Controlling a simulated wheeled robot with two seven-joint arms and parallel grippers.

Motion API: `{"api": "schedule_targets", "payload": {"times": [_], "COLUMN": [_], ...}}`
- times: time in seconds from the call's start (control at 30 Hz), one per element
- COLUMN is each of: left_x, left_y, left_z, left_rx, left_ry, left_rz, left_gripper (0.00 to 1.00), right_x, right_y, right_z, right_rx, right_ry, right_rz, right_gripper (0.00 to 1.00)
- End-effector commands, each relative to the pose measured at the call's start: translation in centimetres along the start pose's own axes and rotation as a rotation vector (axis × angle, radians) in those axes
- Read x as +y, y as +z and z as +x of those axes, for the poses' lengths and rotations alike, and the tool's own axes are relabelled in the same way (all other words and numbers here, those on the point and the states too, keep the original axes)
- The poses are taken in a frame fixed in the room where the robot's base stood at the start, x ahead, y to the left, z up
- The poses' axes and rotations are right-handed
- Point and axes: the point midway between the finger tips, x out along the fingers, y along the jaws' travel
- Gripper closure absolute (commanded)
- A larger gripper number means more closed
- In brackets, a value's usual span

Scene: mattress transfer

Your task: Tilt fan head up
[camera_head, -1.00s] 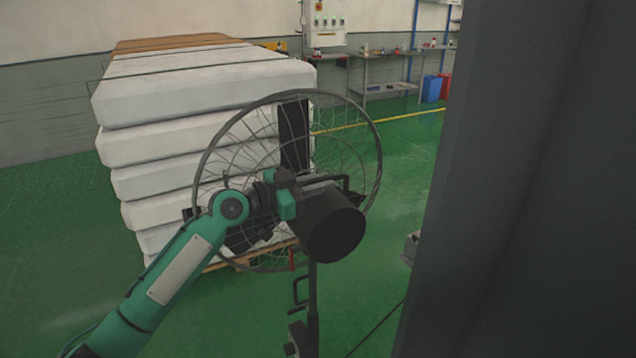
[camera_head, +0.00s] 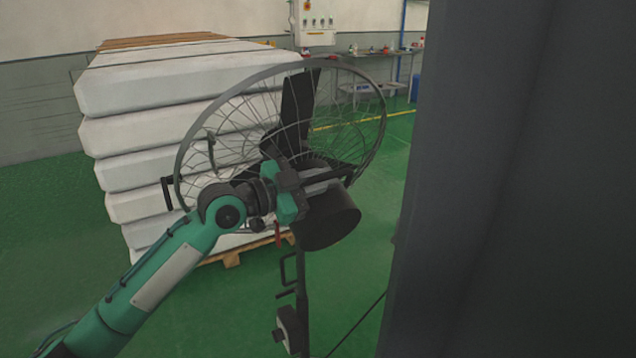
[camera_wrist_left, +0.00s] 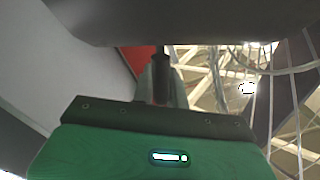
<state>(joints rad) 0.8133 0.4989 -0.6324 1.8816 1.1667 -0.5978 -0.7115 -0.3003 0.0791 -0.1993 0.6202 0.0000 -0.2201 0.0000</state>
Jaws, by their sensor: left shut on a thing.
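The fan (camera_head: 331,219) stands in the middle of the head view, its black motor housing towards me and its round wire cage behind. The cage leans, with its face turned partly upward and the housing end low. My left gripper (camera_head: 298,188) is shut on the fan head, at a part beside the housing; the fingers largely hide the exact grip spot. In the left wrist view, the dark housing (camera_wrist_left: 190,22) fills the top, above my left gripper (camera_wrist_left: 162,85), with cage wires at the right. My right gripper is not in view.
A stack of white mattresses (camera_head: 135,133) on a wooden pallet (camera_head: 232,258) stands behind the fan at left. A large dark grey surface (camera_head: 490,200) blocks the right side. A workbench (camera_head: 355,88) is at the back wall. Green floor is open between.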

Motion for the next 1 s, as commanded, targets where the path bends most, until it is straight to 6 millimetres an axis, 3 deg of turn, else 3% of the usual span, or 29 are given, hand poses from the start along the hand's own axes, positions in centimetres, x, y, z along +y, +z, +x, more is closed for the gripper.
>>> {"api": "schedule_targets", "payload": {"times": [0.37, 0.4, 0.5, 0.83, 1.0], "left_x": [0.2, 0.2, 0.2, 0.1, 0.2], "left_y": [0.2, 0.2, 0.1, 0.1, 0.4], "left_z": [0.0, 0.0, 0.0, -0.3, -2.1], "left_rx": [-0.004, -0.004, -0.003, -0.001, -0.002], "left_ry": [0.003, 0.002, 0.001, -0.001, -0.001], "left_rz": [0.015, 0.015, 0.015, 0.015, 0.016], "left_gripper": [1.0, 0.82, 0.66, 0.66, 0.66], "right_x": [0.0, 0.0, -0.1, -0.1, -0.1], "right_y": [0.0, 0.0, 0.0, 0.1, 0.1], "right_z": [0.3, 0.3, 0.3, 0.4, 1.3], "right_rx": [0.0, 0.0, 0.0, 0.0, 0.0], "right_ry": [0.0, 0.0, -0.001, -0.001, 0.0], "right_rz": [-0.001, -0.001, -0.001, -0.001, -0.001], "right_gripper": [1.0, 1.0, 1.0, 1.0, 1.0]}}
